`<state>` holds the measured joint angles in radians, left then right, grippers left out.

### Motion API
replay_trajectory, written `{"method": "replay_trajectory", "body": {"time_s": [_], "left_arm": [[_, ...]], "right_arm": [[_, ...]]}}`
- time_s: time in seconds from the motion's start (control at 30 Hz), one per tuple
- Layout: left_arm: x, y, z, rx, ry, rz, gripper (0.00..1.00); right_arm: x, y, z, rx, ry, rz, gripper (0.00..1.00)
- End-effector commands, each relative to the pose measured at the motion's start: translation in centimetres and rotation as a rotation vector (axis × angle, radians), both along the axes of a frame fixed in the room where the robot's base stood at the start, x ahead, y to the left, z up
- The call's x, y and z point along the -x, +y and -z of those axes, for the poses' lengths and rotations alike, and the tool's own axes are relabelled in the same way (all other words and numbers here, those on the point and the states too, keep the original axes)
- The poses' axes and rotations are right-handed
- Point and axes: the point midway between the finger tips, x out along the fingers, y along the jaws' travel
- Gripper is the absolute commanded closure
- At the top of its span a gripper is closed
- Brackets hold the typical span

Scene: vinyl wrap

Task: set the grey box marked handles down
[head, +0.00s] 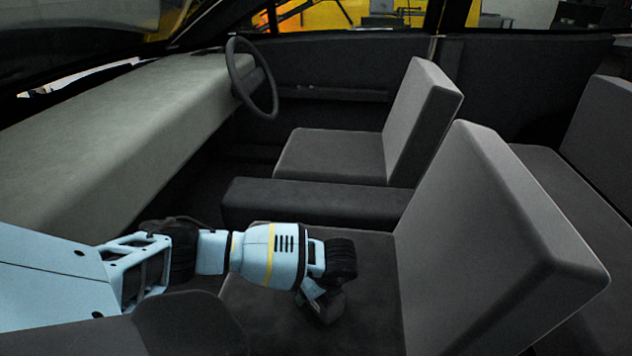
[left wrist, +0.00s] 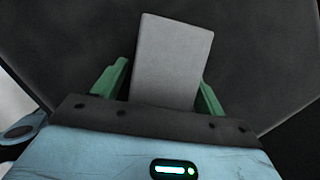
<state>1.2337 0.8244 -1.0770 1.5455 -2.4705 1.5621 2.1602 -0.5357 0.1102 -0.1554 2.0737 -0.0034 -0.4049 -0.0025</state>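The grey box (left wrist: 172,65) shows in the left wrist view as a plain pale grey slab, slightly tilted, between the two green fingers of my left gripper (left wrist: 165,78). The right finger appears to meet its edge, and a narrow dark gap shows beside the left finger. I cannot tell whether the fingers press on it. Its lower end is hidden behind the gripper body. No handles marking is visible on the face I see. My right gripper is not in view.
The near front seat (head: 375,300) has a tall backrest (head: 490,240) to the right of my gripper. A dark console (head: 310,203) separates it from the far seat (head: 335,155). The dashboard (head: 120,130) and steering wheel (head: 250,80) are on the left.

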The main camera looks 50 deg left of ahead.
Motion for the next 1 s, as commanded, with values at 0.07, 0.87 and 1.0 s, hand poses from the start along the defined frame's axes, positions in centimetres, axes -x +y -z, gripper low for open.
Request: {"method": "replay_trajectory", "body": {"time_s": [0.07, 0.87, 1.0], "left_arm": [[0.0, 0.0, 0.0, 0.0, 0.0, 0.0, 0.28], [0.3, -4.0, -9.7, 0.002, -0.004, 0.002, 0.28], [0.3, -4.5, -10.8, 0.0, -0.002, 0.001, 0.28]], "right_arm": [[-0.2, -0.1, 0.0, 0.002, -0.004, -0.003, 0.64], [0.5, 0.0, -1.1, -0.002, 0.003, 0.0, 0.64], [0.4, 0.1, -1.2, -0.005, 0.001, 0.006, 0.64]]}}
